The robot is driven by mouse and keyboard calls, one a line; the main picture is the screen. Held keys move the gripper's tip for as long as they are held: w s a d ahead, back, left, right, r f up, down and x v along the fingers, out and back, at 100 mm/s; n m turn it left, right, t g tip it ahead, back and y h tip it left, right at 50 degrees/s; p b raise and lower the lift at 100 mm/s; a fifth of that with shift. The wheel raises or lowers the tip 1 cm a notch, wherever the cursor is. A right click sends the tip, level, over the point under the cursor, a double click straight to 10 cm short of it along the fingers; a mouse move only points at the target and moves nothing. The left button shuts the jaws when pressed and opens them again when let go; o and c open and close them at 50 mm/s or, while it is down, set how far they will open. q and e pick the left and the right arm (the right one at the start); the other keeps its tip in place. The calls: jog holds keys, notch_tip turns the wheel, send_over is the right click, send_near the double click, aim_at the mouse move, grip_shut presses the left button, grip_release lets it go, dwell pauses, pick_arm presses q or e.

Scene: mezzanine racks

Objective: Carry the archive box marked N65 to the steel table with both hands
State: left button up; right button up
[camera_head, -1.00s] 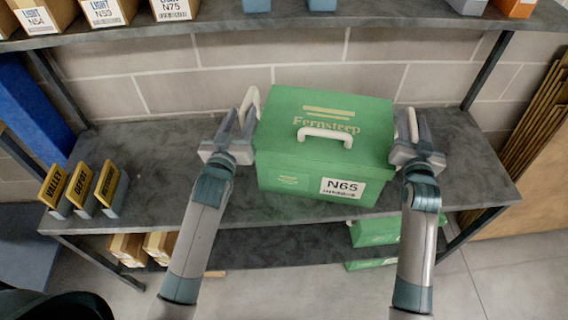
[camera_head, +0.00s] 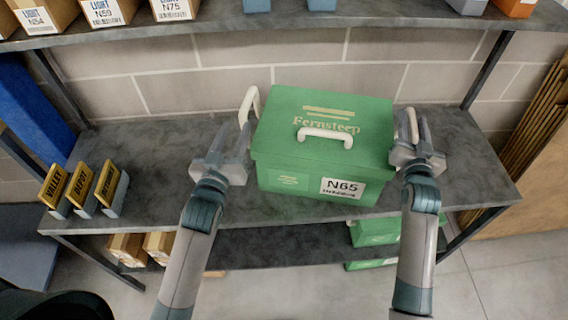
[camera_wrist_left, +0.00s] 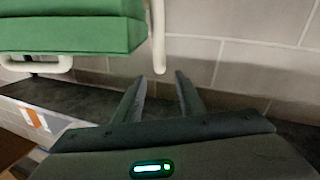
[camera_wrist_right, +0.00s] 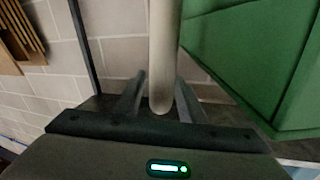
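The green archive box marked N65 (camera_head: 322,150) stands upright on the dark grey rack shelf (camera_head: 150,150), with a white handle on its front lid and one on each side. My left gripper (camera_head: 222,135) is open and empty, to the left of the box and apart from its left handle (camera_head: 249,104). In the left wrist view that handle (camera_wrist_left: 158,40) hangs ahead of the open fingers. My right gripper (camera_head: 412,128) is open at the right handle, which shows between its fingers in the right wrist view (camera_wrist_right: 164,55). I cannot identify a steel table.
Yellow-and-black signs (camera_head: 82,187) stand at the shelf's left end. An upper shelf (camera_head: 300,30) with boxes crosses above. More green boxes (camera_head: 372,232) and cardboard boxes (camera_head: 125,248) sit below. Brown panels (camera_head: 530,150) lean at right. The shelf is clear between signs and box.

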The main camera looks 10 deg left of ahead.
jog(key=s, duration=1.1)
jog(key=shift+s, duration=0.35)
pick_arm(q)
jog(key=shift+s, duration=0.15)
pick_arm(e)
jog(key=shift+r+p, duration=0.45)
pick_arm(q)
jog(key=s+p, duration=0.1)
jog(key=s, duration=0.6)
jog(key=shift+s, duration=0.4)
pick_arm(e)
jog(key=shift+r, duration=0.55)
pick_arm(q)
jog(key=shift+r, duration=0.1)
pick_arm(e)
jog(key=shift+s, duration=0.1)
pick_arm(q)
jog(key=shift+r+p, duration=1.05)
jog(key=shift+p, duration=0.1)
pick_arm(e)
send_near(416, 138)
jog(key=shift+s+r, duration=0.3)
jog(key=shift+s, duration=0.6)
jog(key=shift+s+r, duration=0.25)
jog(key=shift+s, duration=0.65)
